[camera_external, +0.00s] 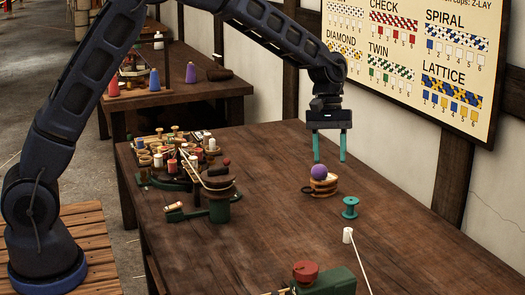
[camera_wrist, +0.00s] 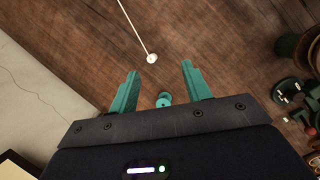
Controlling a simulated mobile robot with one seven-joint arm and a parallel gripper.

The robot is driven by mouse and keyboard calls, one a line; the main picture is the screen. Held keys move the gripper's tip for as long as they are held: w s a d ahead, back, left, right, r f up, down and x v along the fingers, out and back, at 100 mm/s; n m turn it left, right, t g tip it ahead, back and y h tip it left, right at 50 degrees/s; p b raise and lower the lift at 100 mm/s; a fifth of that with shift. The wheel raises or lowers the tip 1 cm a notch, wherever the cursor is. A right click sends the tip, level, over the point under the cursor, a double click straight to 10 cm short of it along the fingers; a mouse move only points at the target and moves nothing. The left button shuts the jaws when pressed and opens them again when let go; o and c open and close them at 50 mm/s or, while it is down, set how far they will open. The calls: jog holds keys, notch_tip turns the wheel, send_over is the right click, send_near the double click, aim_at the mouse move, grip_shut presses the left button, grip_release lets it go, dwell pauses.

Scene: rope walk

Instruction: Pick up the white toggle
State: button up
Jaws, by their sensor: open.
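The white toggle (camera_external: 347,235) is a small white cylinder on the wooden table, with a pale cord running from it toward the front edge. In the wrist view the white toggle (camera_wrist: 152,58) lies just beyond the fingertips, roughly between their lines, with its cord leading up and left. My gripper (camera_external: 329,158) is open and empty, pointing down above the table, farther back than the toggle. In the wrist view my gripper (camera_wrist: 160,70) shows two teal fingers spread apart.
A teal spool (camera_external: 350,207) stands behind the toggle; it also shows between my fingers in the wrist view (camera_wrist: 164,99). A purple ball (camera_external: 320,172) sits on a wooden piece. A green device with a red knob (camera_external: 305,271) is in front. Clutter fills the table's left.

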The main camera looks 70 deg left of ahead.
jog(key=n+g, duration=0.1)
jog(key=n, duration=0.1)
send_near(348, 230)
jog(key=shift+h, duration=0.4)
jog(key=shift+a+x, duration=0.2)
jog(key=shift+x, duration=2.35)
jog(key=shift+a+x, duration=0.2)
jog(key=shift+x, duration=2.35)
jog(key=shift+w+f, duration=0.1)
jog(key=shift+f, duration=0.05)
jog(key=c, duration=1)
